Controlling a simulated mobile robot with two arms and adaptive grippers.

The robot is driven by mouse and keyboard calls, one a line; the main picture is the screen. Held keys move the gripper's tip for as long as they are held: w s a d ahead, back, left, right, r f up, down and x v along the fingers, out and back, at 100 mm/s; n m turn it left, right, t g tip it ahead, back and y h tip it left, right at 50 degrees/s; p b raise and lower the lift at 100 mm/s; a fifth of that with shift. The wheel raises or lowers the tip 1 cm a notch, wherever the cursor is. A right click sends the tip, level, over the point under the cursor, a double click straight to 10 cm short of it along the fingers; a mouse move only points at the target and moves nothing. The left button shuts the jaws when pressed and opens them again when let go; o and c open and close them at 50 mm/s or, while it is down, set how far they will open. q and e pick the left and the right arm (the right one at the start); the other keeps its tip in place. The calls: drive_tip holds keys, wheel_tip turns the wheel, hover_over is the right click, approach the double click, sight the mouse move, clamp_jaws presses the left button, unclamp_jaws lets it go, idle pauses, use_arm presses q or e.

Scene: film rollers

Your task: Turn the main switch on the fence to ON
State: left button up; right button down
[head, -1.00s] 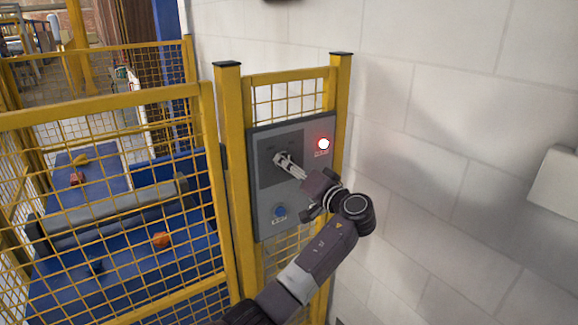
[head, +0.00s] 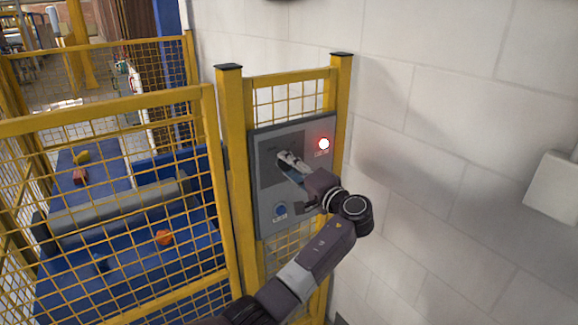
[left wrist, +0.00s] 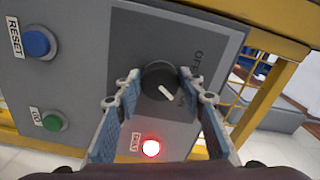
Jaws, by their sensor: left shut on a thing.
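The main switch is a round dark knob (left wrist: 158,80) with a white pointer mark, on a darker plate of the grey control panel (left wrist: 185,35). In the left wrist view, part of an OFF label shows beside it, and the pointer slants away from that label. My left gripper (left wrist: 160,82) is shut on the knob, one blue-padded finger at each side. In the head view, the left gripper (head: 287,160) reaches the panel from the lower right and hides the knob. My right gripper is in neither view.
A red FAULT lamp (head: 324,144) is lit. A blue RESET button (head: 280,209) and a green button (left wrist: 53,122) share the panel. Yellow mesh fence (head: 110,105) stands left, with blue conveyors behind it. A white wall (head: 440,110) is close on the right.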

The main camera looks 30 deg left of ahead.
use_arm(q)
drive_tip(key=o, duration=1.2)
drive_tip(key=shift+c, duration=0.2)
drive_tip(key=shift+d, duration=0.1)
drive_tip(key=v, duration=1.2)
drive_tip(key=shift+f, duration=0.1)
